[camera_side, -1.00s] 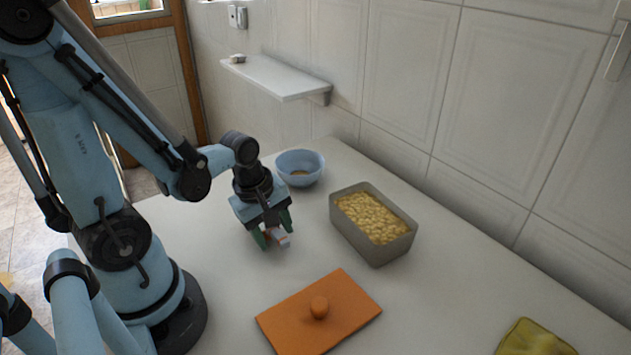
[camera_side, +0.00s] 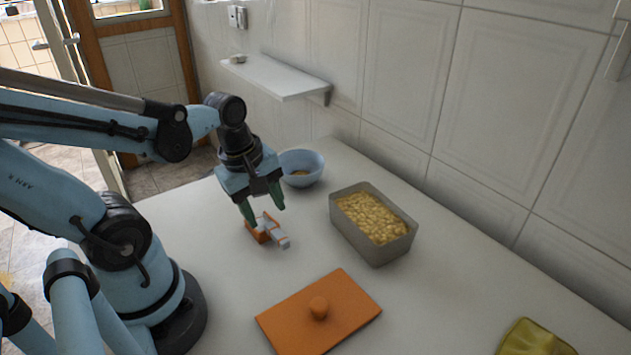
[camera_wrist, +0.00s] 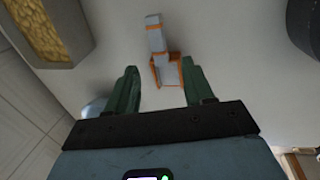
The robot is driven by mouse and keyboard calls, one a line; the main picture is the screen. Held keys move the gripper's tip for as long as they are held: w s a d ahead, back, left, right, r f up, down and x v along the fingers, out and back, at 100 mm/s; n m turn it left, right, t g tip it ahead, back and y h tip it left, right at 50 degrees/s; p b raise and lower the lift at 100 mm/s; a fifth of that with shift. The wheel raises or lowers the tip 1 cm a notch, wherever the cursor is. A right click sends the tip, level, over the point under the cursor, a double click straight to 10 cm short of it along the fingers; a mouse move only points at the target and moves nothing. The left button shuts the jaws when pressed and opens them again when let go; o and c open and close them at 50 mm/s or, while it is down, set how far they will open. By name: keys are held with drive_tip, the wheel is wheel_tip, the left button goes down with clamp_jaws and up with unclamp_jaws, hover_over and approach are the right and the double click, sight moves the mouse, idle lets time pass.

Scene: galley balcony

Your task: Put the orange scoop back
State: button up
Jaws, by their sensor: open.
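The orange scoop (camera_side: 266,231) lies on the white counter, with an orange bowl and a grey handle with orange trim. In the wrist view the scoop (camera_wrist: 160,50) lies beyond the fingers, its handle pointing away. My gripper (camera_side: 264,213) is open and empty, just above the scoop's bowl end, with green fingers on either side of it. It also shows in the wrist view (camera_wrist: 160,88). A grey bin (camera_side: 371,240) filled with yellowish pieces stands open to the right. An orange lid (camera_side: 290,325) with a round knob lies flat on the counter in front of the bin.
A light-blue bowl (camera_side: 315,170) with a little something inside stands behind my gripper. A yellow-green cloth (camera_side: 533,340) lies at the front right. A white wall shelf (camera_side: 275,78) hangs above the back of the counter. The counter between scoop and lid is clear.

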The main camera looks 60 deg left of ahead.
drive_tip(key=shift+s+r, duration=0.55)
drive_tip(key=shift+r, duration=2.1)
drive_tip(key=w+d+m+t, duration=0.4)
drive_tip(key=w+m, duration=0.3)
drive_tip(key=m, duration=1.1)
drive_tip(key=shift+d+r+t, duration=0.25)
drive_tip(key=shift+r+t, duration=0.2)
drive_tip(key=shift+t, duration=0.05)
